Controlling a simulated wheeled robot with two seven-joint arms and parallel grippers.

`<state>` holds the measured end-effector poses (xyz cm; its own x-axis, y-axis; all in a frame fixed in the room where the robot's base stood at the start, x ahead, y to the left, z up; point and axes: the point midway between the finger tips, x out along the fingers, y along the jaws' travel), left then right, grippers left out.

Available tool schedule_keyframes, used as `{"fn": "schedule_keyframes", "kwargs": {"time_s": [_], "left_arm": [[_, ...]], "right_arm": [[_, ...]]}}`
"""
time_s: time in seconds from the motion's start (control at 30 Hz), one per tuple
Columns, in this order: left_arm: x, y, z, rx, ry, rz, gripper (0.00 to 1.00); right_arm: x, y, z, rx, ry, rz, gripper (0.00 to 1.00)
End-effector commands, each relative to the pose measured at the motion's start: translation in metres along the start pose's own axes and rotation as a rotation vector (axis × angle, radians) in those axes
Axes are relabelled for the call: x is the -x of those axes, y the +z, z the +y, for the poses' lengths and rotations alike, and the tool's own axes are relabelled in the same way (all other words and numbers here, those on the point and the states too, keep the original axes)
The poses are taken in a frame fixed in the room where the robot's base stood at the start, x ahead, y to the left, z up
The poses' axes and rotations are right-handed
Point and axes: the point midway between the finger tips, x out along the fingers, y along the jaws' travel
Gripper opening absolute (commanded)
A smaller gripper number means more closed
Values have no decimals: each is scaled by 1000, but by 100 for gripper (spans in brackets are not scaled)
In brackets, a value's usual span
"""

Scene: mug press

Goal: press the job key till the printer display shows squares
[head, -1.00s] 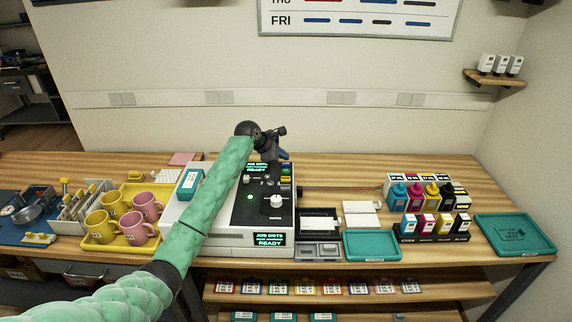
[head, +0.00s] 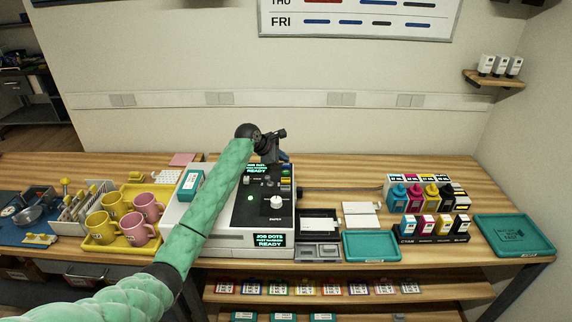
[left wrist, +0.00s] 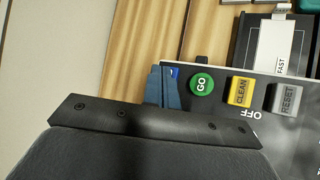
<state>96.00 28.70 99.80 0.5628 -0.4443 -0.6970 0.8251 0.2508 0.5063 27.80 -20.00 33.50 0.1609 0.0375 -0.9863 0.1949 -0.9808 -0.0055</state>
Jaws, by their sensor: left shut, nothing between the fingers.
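The printer (head: 240,240) is a white machine with a black panel on the bench. Its front display (head: 269,241) reads JOB DOTS, with READY on the bottom line. A second display (head: 257,168) on top, partly behind my arm, also ends in READY. My left gripper (head: 284,157) is shut and empty over the panel's far right corner. In the left wrist view its blue fingertips (left wrist: 162,86) cover most of a blue key (left wrist: 174,72), beside the green GO key (left wrist: 201,84). I cannot tell whether they touch it. My right gripper is not in view.
Yellow CLEAN (left wrist: 241,92) and grey RESET (left wrist: 287,99) keys continue the row. A yellow tray (head: 103,243) of pink and yellow mugs stands left of the printer. A teal tray (head: 371,246) and ink bottles (head: 431,195) stand right. The bench behind the ink is clear.

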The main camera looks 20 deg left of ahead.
Motion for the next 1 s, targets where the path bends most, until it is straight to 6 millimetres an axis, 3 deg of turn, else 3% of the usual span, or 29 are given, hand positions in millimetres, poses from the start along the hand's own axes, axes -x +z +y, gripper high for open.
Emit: {"fn": "schedule_keyframes", "kwargs": {"time_s": [1.0], "left_arm": [[-5, -4, -4, -1, 0, 0, 0]], "right_arm": [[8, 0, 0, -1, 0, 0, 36]]}}
